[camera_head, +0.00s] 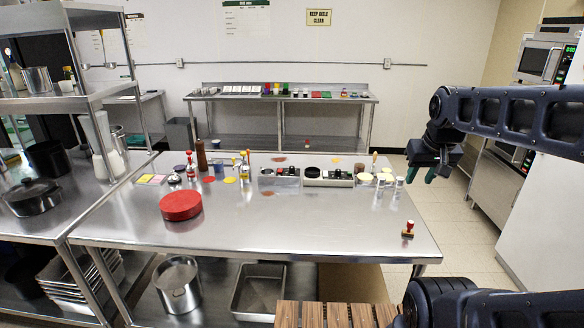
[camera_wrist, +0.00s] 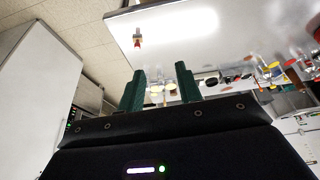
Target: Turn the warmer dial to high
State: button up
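Two low metal units stand side by side at the back middle of the steel table, a left unit (camera_head: 279,183) and a right unit (camera_head: 328,182). Both carry small dark round parts on top. I cannot tell which part is the warmer dial or how it is set. My gripper (camera_head: 432,173) hangs in the air beyond the table's right edge, well apart from the units. Its green fingers point down and stand apart with nothing between them. In the wrist view my gripper (camera_wrist: 160,72) is also open and empty, with the tabletop beyond it.
The steel table (camera_head: 270,228) holds a red round box (camera_head: 181,205), a brown pepper mill (camera_head: 201,155), several small jars and a red-handled stamp (camera_head: 408,229) near the right corner. Its front middle is clear. A shelf rack with a black pot (camera_head: 33,197) stands left.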

jog(key=shift+o, duration=1)
jog(key=w+a+r+n, duration=0.1)
jog(key=w+r+n, duration=0.2)
jog(key=w, duration=0.5)
jog(key=shift+w+a+r+n+g, duration=0.2)
jog(key=shift+a+r+n+g, duration=0.2)
jog(key=shift+r, duration=0.35)
jog(key=n+g, duration=0.4)
jog(key=n, duration=2.1)
send_over(292, 167)
notch_tip(292, 167, down, 21)
jog(key=shift+h, duration=0.3)
notch_tip(292, 167, down, 10)
jog(key=shift+w+f, duration=0.1)
jog(key=shift+f, duration=0.1)
jog(key=c, duration=1)
